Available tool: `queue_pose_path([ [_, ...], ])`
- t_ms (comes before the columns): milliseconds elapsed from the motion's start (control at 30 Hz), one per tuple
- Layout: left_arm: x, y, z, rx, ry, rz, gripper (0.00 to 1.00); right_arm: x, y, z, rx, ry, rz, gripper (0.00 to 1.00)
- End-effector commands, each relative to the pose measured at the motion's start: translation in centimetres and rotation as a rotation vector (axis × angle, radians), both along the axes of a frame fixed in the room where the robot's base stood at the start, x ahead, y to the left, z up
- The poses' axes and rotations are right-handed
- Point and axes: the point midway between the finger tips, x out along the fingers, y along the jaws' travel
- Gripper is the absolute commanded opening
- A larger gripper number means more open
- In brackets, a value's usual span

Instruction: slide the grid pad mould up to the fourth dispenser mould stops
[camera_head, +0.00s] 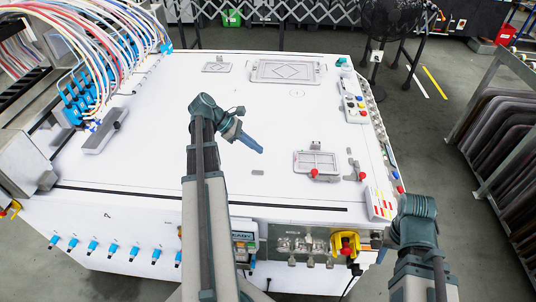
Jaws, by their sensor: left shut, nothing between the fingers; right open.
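The grid pad mould (316,162) is a grey framed plate with a grid pattern and a red knob at its front, lying flat on the right half of the white table. My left gripper (262,151) is shut and empty. In the picture it lies left of the mould, apart from it, over the table. My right gripper (378,241) is open and small in view by the table's front right corner, away from the mould. Blue dispensers (76,100) with coloured hoses hang at the left; I cannot tell which is the fourth. Small grey pieces (257,172) lie left of the mould.
A grey block (104,130) lies below the dispensers. A large diamond-pattern mould (288,71) and a smaller one (217,67) lie at the back. A bracket with a red knob (362,176) stands right of the grid mould.

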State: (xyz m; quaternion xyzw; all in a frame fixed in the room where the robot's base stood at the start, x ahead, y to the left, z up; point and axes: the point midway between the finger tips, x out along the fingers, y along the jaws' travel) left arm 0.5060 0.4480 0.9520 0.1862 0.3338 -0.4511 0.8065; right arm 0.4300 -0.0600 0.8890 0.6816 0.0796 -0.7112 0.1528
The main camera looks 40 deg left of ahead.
Motion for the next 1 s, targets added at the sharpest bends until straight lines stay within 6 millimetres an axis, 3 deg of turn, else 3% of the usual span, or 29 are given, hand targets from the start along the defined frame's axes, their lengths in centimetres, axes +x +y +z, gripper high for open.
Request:
queue_pose_path([
  [100,0.7,-1.4,-2.3,0.0,-0.001,-0.004,0.0,0.0,0.0,-2.3,0.0,0.0,0.0,0.5],
  [467,3.2,-5.5,-7.0,0.001,0.0,-0.004,0.0,0.0,0.0,-6.9,0.0,0.0,0.0,0.5],
  [700,4.8,-8.0,-6.2,0.001,0.0,-0.002,0.0,0.0,0.0,-6.2,0.0,0.0,0.0,0.5],
  [1000,5.3,-8.7,-6.2,0.001,0.0,-0.002,0.0,0.0,0.0,-6.2,0.0,0.0,0.0,0.5],
])
